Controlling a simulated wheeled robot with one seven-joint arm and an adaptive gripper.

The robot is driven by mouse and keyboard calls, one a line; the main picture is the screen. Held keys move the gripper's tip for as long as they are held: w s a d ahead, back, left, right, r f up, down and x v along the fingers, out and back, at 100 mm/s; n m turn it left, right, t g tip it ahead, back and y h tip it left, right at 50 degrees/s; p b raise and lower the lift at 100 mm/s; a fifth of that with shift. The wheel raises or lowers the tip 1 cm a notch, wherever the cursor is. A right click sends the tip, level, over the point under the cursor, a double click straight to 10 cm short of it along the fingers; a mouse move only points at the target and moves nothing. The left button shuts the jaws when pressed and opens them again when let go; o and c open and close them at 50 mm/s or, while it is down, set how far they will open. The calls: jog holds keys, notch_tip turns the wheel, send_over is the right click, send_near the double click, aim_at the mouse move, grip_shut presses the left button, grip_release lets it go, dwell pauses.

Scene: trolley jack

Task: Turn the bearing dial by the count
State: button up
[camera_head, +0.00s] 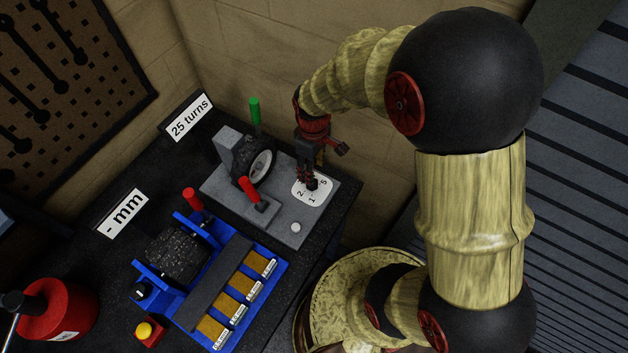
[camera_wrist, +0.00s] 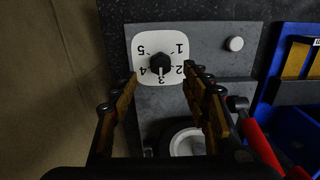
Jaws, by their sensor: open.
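The bearing dial is a black knob (camera_wrist: 160,63) on a white plate (camera_wrist: 145,36) numbered 1 to 5, upside down in the wrist view. A light mark on the knob appears to point to 3. The plate also shows in the head view (camera_head: 326,190), on the grey machine base (camera_head: 285,229), partly hidden by my gripper. My gripper (camera_head: 311,184) points down over the plate. In the wrist view its fingers (camera_wrist: 160,77) are open, with tips on either side of the knob's lower part. I cannot tell whether they touch it.
A grey machine with a white-rimmed wheel (camera_head: 260,167), a red handle (camera_head: 250,190) and a green handle (camera_head: 255,111) stands beside the dial. A blue rack (camera_head: 262,243) is in front. Signs read "25 turns" (camera_head: 190,118) and "- mm" (camera_head: 122,214). A wall is close behind.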

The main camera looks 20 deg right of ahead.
notch_tip(320, 180, down, 7)
jog(key=shift+f+b, duration=0.2)
jog(key=shift+b, duration=0.2)
jog(key=shift+c, duration=0.3)
jog(key=c, duration=1.1)
